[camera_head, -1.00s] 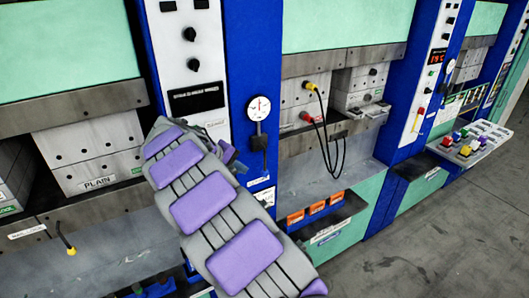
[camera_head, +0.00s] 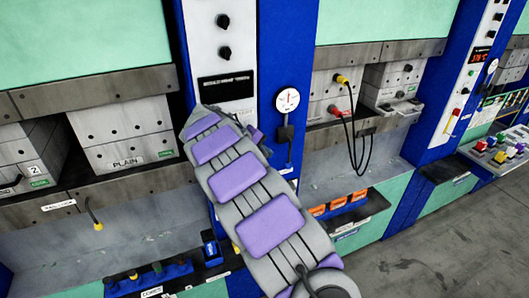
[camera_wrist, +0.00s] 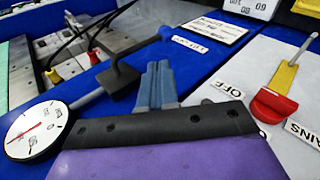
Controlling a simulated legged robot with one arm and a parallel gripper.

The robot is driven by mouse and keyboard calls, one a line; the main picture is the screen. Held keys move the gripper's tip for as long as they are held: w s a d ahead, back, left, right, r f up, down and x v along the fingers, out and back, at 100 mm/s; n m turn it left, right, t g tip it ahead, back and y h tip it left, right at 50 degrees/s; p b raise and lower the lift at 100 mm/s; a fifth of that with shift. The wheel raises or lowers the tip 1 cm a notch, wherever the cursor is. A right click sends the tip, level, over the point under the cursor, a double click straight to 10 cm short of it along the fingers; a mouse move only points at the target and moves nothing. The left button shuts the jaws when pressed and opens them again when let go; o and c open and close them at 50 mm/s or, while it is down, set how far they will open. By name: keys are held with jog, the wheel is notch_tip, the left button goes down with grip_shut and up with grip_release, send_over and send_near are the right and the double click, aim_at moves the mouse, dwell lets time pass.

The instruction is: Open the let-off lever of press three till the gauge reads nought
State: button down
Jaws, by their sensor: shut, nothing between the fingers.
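A round white gauge (camera_head: 287,100) with a red needle is on the blue column; its figure is too small to read. Below it hangs a dark lever fitting (camera_head: 285,132). In the wrist view the gauge (camera_wrist: 35,130) is at the left, and a grey rod runs from it to the dark fitting (camera_wrist: 119,77). My gripper (camera_wrist: 158,82) is shut and empty, close beside the fitting; contact cannot be told. In the head view my arm partly hides it.
A red mains switch with a yellow handle (camera_wrist: 285,78) is on the white panel at right in the wrist view, near an OFF label. Black cables (camera_head: 352,130) hang in the bay right of the column. Grey floor (camera_head: 430,245) is clear at lower right.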

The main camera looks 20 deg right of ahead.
aim_at(288, 161)
jog(key=x, duration=0.8)
jog(key=shift+d, duration=0.25)
jog(key=shift+s+a, duration=0.1)
